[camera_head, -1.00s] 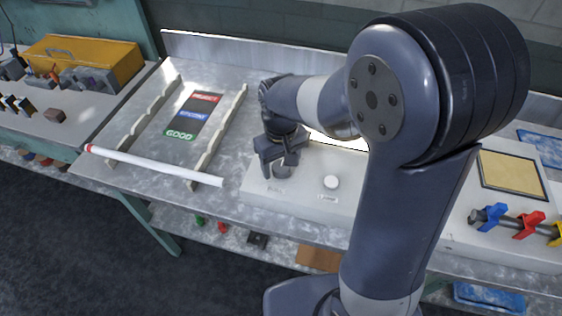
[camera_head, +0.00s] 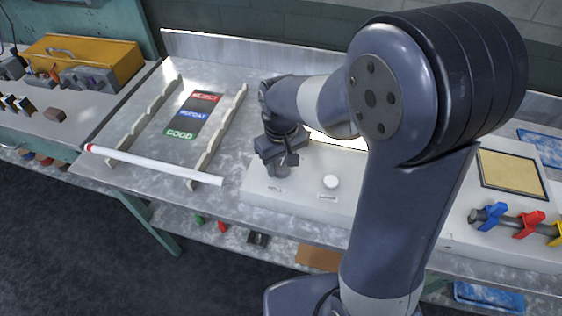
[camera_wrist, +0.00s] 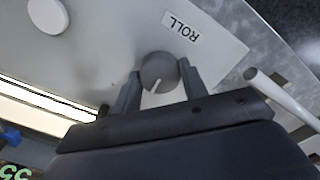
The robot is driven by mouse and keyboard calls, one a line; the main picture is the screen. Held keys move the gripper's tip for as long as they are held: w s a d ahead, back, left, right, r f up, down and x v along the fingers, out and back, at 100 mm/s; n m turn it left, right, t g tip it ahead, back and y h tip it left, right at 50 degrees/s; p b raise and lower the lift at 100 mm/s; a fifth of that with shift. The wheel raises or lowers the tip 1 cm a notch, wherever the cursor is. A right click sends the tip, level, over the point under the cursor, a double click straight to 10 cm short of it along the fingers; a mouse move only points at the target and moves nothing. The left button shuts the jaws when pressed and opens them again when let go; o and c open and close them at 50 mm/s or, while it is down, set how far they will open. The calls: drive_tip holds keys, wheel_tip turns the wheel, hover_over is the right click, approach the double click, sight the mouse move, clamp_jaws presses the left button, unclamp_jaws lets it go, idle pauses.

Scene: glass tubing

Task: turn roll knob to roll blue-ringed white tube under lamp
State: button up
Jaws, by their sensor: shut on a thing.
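The grey roll knob (camera_wrist: 158,72) with a white pointer line sits beside the ROLL label (camera_wrist: 182,27) in the wrist view. My gripper (camera_wrist: 160,82) is shut on the knob, one finger on each side. In the head view my gripper (camera_head: 281,166) is low over the left end of the white control box (camera_head: 300,202). The lamp's bright strip (camera_head: 337,141) shows partly behind my arm, and a bright strip (camera_wrist: 40,102) also shows in the wrist view. I cannot make out a blue-ringed tube; my arm hides much of the lamp area.
A white tube with a red-ringed end (camera_head: 155,165) lies across the notched rack (camera_head: 207,150), left of the box. REJECT, middle and GOOD colour labels lie between the rails. A second, white knob (camera_head: 330,181) stands right of my gripper. Coloured clamps (camera_head: 528,225) stand far right.

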sight(281, 166)
drive_tip(key=shift+n, duration=2.3)
drive_tip(key=o, duration=1)
drive_tip(key=shift+r, duration=0.1)
wheel_tip(281, 166, up, 11)
drive_tip(key=shift+f+b, duration=0.2)
drive_tip(key=shift+b, duration=0.1)
wheel_tip(281, 166, down, 11)
drive_tip(key=shift+r, duration=0.1)
drive_tip(key=shift+m, duration=0.8)
